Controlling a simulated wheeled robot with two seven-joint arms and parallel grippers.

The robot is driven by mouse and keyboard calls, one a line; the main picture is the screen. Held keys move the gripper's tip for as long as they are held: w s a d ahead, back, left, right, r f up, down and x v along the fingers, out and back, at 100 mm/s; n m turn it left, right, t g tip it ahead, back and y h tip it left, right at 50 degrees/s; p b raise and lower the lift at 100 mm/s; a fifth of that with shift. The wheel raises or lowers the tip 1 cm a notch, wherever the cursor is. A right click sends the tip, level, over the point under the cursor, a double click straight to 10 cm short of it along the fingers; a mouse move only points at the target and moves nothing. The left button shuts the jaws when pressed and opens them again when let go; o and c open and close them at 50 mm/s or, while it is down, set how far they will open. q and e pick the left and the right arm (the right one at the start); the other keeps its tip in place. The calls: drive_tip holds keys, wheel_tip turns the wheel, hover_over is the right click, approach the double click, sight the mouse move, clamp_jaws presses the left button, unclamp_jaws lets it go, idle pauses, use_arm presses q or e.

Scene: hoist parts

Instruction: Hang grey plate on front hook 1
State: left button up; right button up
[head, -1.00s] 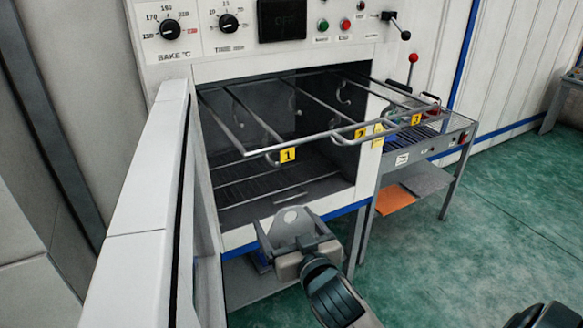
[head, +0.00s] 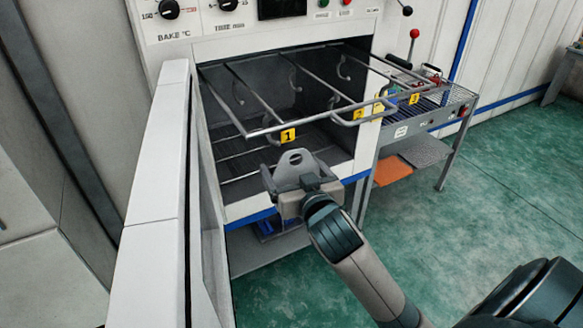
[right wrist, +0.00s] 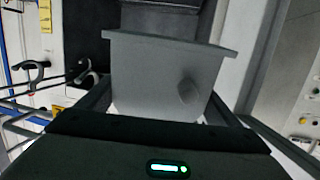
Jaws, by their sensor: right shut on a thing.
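The grey plate (head: 294,170) has a hole near its upper end and stands roughly upright. My right gripper (head: 301,190) is shut on its lower part. In the right wrist view the plate (right wrist: 160,75) fills the middle, between the fingers. Front hook 1 (head: 271,140) hangs from the front bar of the rack, beside the yellow label 1 (head: 288,135). In the head view the plate appears just below and slightly right of this hook, apart from it. The depth gap is hard to tell. My left gripper is not in view.
The wire rack (head: 310,125) juts from the open oven (head: 225,150), with more hooks and labels 2 (head: 359,114) and 3 (head: 414,99). The white door (head: 155,170) stands open at left. A side table (head: 440,122) is at right. The green floor (head: 480,190) is clear.

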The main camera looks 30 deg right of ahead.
drive_tip(key=shift+w+r, duration=0.1)
drive_tip(key=shift+w, duration=0.2)
drive_tip(key=a+b+x, duration=0.2)
drive_tip(key=b+x, duration=0.2)
drive_tip(key=x, duration=0.7)
drive_tip(key=shift+w+f, duration=0.4)
drive_tip(key=shift+w, duration=0.1)
idle(2.3)
drive_tip(key=shift+w+d+r+t+b, duration=0.1)
drive_tip(key=shift+d+t+b, duration=0.05)
drive_tip(key=shift+t+b, duration=0.15)
drive_tip(key=shift+f, duration=0.45)
idle(0.6)
idle(0.4)
